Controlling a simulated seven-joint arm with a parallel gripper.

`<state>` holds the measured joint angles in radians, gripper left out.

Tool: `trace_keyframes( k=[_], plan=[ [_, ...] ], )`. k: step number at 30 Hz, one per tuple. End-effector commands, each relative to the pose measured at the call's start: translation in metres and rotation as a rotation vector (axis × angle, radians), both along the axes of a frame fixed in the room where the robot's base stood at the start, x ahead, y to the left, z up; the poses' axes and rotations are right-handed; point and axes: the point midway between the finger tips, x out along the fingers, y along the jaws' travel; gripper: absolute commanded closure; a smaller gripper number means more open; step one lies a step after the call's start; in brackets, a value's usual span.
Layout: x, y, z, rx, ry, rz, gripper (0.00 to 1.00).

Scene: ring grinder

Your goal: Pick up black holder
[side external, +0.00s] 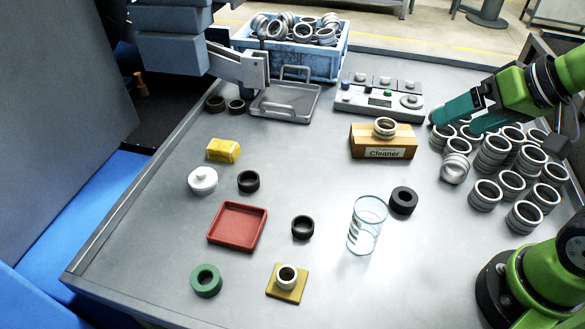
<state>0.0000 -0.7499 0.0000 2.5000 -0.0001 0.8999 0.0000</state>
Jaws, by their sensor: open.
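The black holder (403,200) looks like a thick black ring lying flat on the grey table, right of centre, just right of a clear glass cylinder (367,226). My gripper (453,125) has teal fingers and is at the upper right, above and beyond the holder, near the stacked metal rings. Its fingers are spread apart, with nothing seen held between them. The holder is fully in view and apart from the gripper.
Stacked metal rings (492,155) crowd the right side. A Cleaner box (383,141) with a ring on top stands behind the holder. Smaller black rings (303,227), a red tray (237,226) and a green ring (206,281) lie left. Table is clear just below the holder.

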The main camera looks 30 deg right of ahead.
Motion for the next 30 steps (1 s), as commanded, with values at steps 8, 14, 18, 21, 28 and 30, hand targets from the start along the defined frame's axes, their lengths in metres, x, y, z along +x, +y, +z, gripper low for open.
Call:
trace_keyframes(
  k=[8,14,18,21,28,30],
  plan=[
    [0.0,0.0,0.0,0.0,0.002,0.002,0.07],
    [0.013,0.005,-0.02,-0.014,0.113,0.031,0.07],
    [0.031,0.008,-0.042,-0.046,0.288,0.038,0.07],
    [0.043,0.008,-0.058,-0.075,0.414,0.024,0.07],
    [0.061,0.003,-0.078,-0.136,0.609,-0.055,0.07],
    [0.063,-0.001,-0.075,-0.144,0.628,-0.092,0.07]
  ],
)
